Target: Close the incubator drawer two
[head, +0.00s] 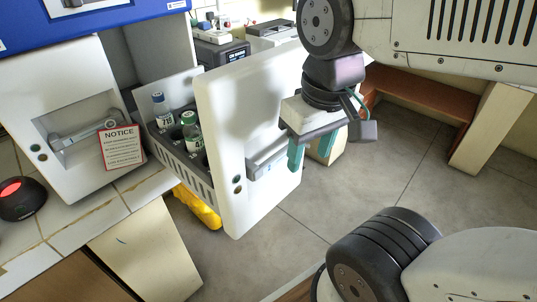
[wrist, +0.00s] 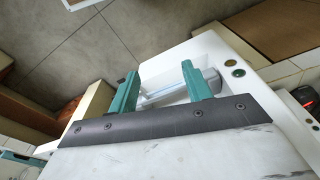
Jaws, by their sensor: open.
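The right incubator drawer is pulled out, with its white front panel (head: 222,125) standing away from the incubator. A grey bar handle (head: 262,162) sits in a recess on the panel's outer face. My gripper (head: 309,152) is open and empty, just right of the handle. In the wrist view, the teal fingers of my gripper (wrist: 160,76) are spread, with the handle (wrist: 172,92) showing between and behind them. I cannot tell whether they touch it. The left drawer (head: 55,85) looks shut.
A red notice sign (head: 122,147) stands before the left drawer. A black device with a red light (head: 18,195) sits on the tiled counter. A yellow object (head: 197,208) shows below the open drawer. A brown bench (head: 425,100) stands at the back right. Grey floor lies open to the right.

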